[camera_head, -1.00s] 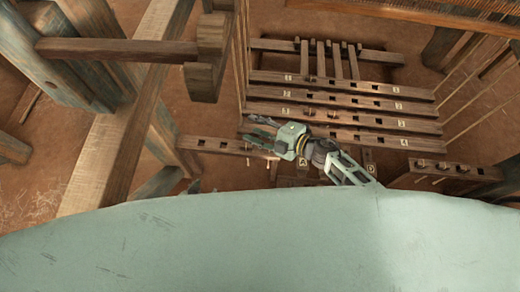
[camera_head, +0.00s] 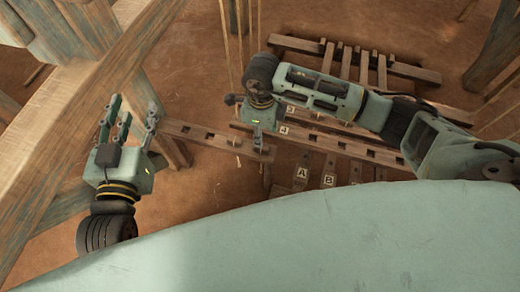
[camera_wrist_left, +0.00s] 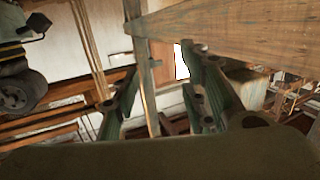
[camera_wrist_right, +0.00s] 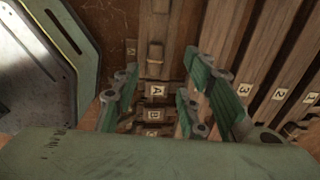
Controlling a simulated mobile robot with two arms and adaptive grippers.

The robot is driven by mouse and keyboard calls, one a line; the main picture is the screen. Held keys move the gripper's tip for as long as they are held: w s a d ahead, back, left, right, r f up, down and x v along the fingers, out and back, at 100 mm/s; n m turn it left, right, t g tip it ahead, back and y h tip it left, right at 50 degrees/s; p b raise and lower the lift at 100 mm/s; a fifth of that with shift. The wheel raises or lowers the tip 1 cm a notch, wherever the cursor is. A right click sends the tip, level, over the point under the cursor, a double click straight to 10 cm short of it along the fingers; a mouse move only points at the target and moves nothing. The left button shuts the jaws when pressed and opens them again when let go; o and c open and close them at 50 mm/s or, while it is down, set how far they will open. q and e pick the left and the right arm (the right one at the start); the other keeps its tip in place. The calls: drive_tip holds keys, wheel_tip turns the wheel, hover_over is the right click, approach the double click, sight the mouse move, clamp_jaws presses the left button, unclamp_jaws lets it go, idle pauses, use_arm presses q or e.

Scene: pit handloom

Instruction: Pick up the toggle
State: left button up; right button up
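I cannot single out a toggle with certainty in any view. Small pale pegs (camera_head: 238,142) stand at a perforated wooden bar (camera_head: 190,134) between my grippers in the head view. My left gripper (camera_head: 126,108) is left of this bar, fingers spread and pointing up in the picture. In the left wrist view its fingers (camera_wrist_left: 160,92) are apart with nothing between them. My right gripper (camera_head: 264,140) points down near the bar's right end, its fingers mostly hidden.
Numbered wooden bars (camera_head: 330,138) lie under my right arm, with lettered blocks A (camera_head: 302,173) and B (camera_head: 328,180) in front. A thick diagonal beam (camera_head: 85,105) stands beside my left gripper. Thin vertical cords (camera_head: 240,45) hang near my right gripper. Bare brown floor (camera_head: 200,195) lies between.

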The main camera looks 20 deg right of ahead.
sight(262, 151)
drive_tip(key=shift+f, duration=0.7)
drive_tip(key=f, duration=0.1)
drive_tip(key=f+b, duration=0.1)
drive_tip(key=f, duration=0.1)
drive_tip(key=f+b, duration=0.1)
drive_tip(key=shift+s+a+f, duration=0.1)
drive_tip(key=shift+s+f, duration=0.15)
drive_tip(key=shift+s, duration=0.1)
drive_tip(key=shift+f, duration=0.1)
use_arm(q)
wheel_tip(262, 151, up, 11)
drive_tip(key=s+d+t+h, duration=0.1)
drive_tip(key=t+h, duration=0.1)
drive_tip(key=t, duration=0.3)
drive_tip(key=shift+s+f+t, duration=0.2)
drive_tip(key=shift+s+t, duration=0.05)
drive_tip(key=shift+t, duration=0.15)
use_arm(e)
drive_tip(key=shift+c, duration=0.5)
clamp_jaws()
